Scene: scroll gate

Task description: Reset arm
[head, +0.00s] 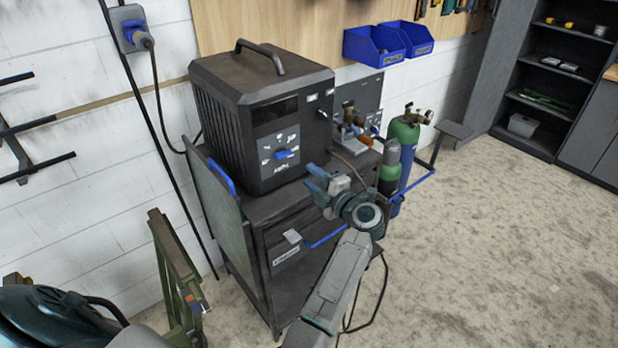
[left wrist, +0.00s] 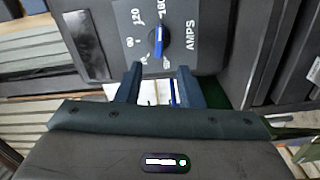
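The left gripper (head: 313,180) is in front of the lower right of a black welding machine (head: 232,125), apart from it. In the left wrist view its two fingers (left wrist: 158,75) are spread, with no object held between them. The machine's blue dial knob (head: 286,155) is on the front panel. It also shows in the left wrist view, as a blue knob (left wrist: 159,42) just beyond the fingertips beside the "AMPS" lettering, with a gap to the fingers. The right gripper is not in view.
The machine stands on a dark cart (head: 290,236) with blue handles. Green gas cylinders (head: 404,135) stand on its right side. A folded green stand (head: 178,275) leans at lower left. Blue bins (head: 374,47) hang on the wall. The concrete floor (head: 500,240) at right is clear.

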